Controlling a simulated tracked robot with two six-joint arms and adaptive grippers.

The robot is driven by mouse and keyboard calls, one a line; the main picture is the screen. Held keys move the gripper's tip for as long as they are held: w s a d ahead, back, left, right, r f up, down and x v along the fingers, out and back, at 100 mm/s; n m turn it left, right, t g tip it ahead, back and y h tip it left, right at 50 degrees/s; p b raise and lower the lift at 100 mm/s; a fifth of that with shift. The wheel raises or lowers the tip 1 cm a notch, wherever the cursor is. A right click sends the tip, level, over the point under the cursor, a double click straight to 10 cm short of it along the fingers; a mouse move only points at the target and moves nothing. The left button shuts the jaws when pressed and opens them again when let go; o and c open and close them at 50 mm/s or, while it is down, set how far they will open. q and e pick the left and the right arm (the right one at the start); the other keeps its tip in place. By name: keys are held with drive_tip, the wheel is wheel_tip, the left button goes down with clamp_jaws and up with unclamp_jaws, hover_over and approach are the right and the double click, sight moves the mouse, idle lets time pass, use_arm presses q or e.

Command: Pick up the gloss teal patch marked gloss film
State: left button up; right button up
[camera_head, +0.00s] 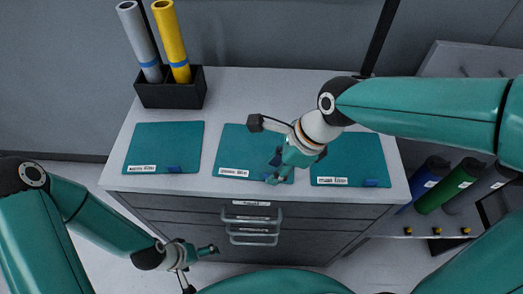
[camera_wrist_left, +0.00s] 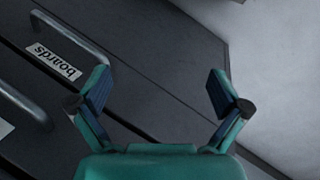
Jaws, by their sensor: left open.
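Three teal patches lie flat on the cabinet top: a left patch (camera_head: 165,145), a middle patch (camera_head: 236,148) and a right patch (camera_head: 362,153). Each has a small white label and a blue tab at its front edge. The labels are too small to read, so I cannot tell which is gloss film. My right gripper (camera_head: 278,172) is over the middle patch's right part and hides some of it; its jaw state is unclear. My left gripper (camera_head: 197,262) is low in front of the cabinet, away from the patches. In the left wrist view it is open and empty (camera_wrist_left: 160,90).
A black holder (camera_head: 170,92) with a grey roll (camera_head: 138,38) and a yellow roll (camera_head: 171,38) stands at the back left. Coloured rolls (camera_head: 447,188) stand at right.

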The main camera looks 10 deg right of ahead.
sight(268, 175)
drive_tip(key=x, duration=0.3)
drive_tip(key=shift+w+a+f, duration=0.1)
drive_tip(key=shift+a, duration=0.05)
clamp_jaws()
idle(0.3)
